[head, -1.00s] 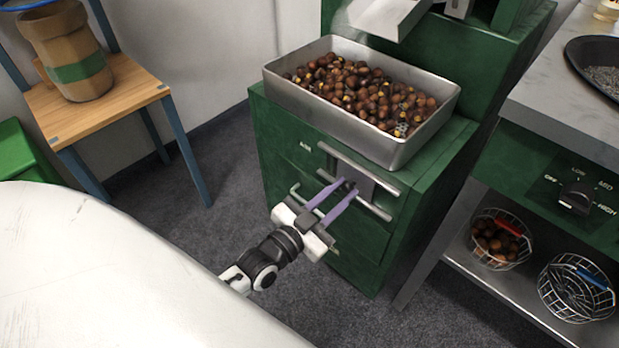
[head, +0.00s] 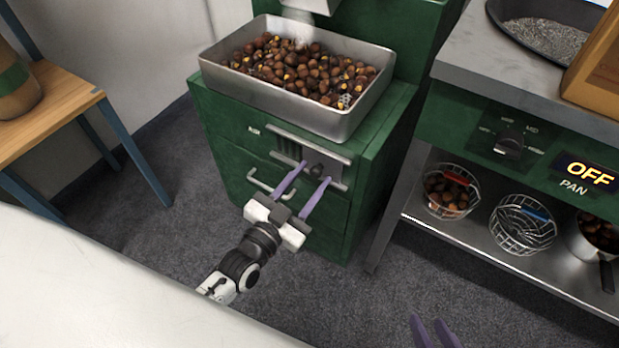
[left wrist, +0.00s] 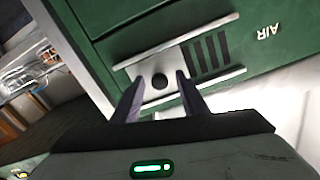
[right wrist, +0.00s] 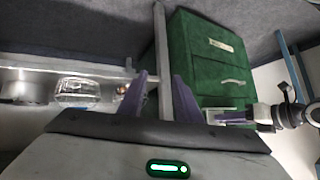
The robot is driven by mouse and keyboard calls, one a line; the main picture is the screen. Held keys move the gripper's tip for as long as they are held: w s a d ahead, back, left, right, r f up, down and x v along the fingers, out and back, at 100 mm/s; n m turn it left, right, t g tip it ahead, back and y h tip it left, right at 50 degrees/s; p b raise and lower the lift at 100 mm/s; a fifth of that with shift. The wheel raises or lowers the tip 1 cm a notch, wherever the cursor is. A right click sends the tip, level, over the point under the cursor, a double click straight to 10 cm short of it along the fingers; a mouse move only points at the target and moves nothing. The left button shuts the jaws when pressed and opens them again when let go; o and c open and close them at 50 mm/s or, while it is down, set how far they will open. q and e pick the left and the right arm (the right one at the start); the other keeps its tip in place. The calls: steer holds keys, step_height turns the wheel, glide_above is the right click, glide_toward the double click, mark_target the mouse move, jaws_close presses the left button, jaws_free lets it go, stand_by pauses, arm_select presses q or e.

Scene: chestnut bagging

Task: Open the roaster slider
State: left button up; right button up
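The roaster slider (head: 327,171) is a metal plate with a dark round knob (head: 317,170), set between two silver rails on the green roaster cabinet (head: 235,150). Dark vent slots show to its left in the head view, beside the AIR label. My left gripper (head: 315,173) is open in front of the slider, with its purple fingers on either side of the knob. In the left wrist view the knob (left wrist: 160,81) shows between the spread fingers, apart from both. My right gripper (head: 434,328) is open and empty at the bottom of the head view.
A metal tray of chestnuts (head: 345,122) sits on the cabinet. A bent handle (head: 268,186) is below the slider. The counter (head: 455,75) stands at right, with wire baskets (head: 522,226) on its shelf. A wooden stool (head: 60,105) stands at left.

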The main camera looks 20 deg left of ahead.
arm_select(q)
steer(key=s+a+p, duration=0.1)
steer(key=s+p, duration=0.1)
steer(key=s, duration=0.8)
steer(key=shift+a, duration=0.3)
arm_select(e)
steer(key=shift+d+r, duration=0.35)
steer(key=shift+r, duration=0.3)
steer(key=shift+s, duration=0.15)
